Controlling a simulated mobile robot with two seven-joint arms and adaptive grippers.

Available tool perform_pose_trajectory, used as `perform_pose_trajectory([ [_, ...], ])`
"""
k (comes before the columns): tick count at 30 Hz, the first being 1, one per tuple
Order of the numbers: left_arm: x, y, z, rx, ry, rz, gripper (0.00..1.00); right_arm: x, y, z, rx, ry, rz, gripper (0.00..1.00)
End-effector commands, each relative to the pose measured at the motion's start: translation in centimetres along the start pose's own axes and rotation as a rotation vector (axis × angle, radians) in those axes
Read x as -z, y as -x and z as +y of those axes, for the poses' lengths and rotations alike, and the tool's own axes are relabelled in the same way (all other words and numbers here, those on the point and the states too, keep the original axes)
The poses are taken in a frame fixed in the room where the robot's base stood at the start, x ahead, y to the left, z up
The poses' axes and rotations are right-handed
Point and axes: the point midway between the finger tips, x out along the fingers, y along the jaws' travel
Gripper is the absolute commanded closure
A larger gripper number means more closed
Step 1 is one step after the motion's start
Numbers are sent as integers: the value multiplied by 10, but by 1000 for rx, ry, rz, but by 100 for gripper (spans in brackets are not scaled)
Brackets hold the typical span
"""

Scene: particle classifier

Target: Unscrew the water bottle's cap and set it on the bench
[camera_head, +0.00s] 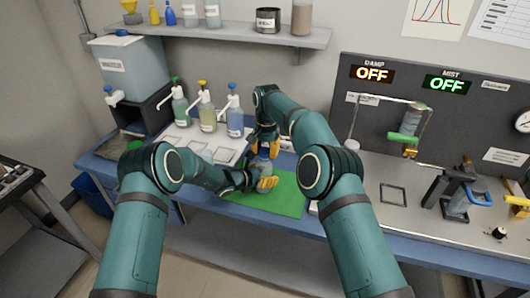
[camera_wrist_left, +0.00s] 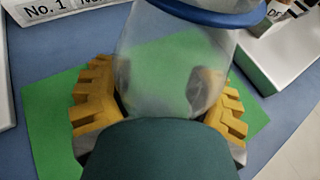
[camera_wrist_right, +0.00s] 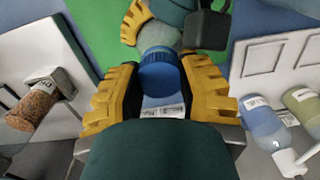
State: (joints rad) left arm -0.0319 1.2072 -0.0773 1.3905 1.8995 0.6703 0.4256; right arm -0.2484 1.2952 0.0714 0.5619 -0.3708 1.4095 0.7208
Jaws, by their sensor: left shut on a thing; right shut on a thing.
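The water bottle (camera_wrist_left: 170,65) is clear and stands over the green mat (camera_head: 290,200). My left gripper (camera_head: 266,184), the lower one in the head view, is shut around the bottle's body, its yellow fingers on both sides in the left wrist view. The blue cap (camera_wrist_right: 163,75) is at the bottle's top; its blue edge also shows in the left wrist view (camera_wrist_left: 210,12). My right gripper (camera_head: 265,148) comes from above and is shut on the cap, which sits between its yellow fingers in the right wrist view. Whether the cap is loose on the neck cannot be told.
Pump bottles (camera_head: 205,110) stand behind on a white tray (camera_head: 200,145). The grey panel (camera_head: 440,110) and a clamp stand (camera_head: 455,190) are to the right. The green mat has bare room around the grippers.

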Motion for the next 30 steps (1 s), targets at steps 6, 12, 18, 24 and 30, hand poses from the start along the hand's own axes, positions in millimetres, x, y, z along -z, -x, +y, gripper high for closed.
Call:
perform_pose_trajectory([
  [6,1,0,0,0,0,2,100,0,7,0,0,0,0,100],
  [12,1,0,0,0,0,2,100,0,14,0,1,0,1,100],
  [18,1,0,0,0,0,2,100,0,16,0,0,0,0,100],
  [24,1,0,0,0,0,2,100,0,16,0,0,0,0,100],
  [30,1,0,0,0,0,2,100,0,36,0,1,-1,3,100],
])
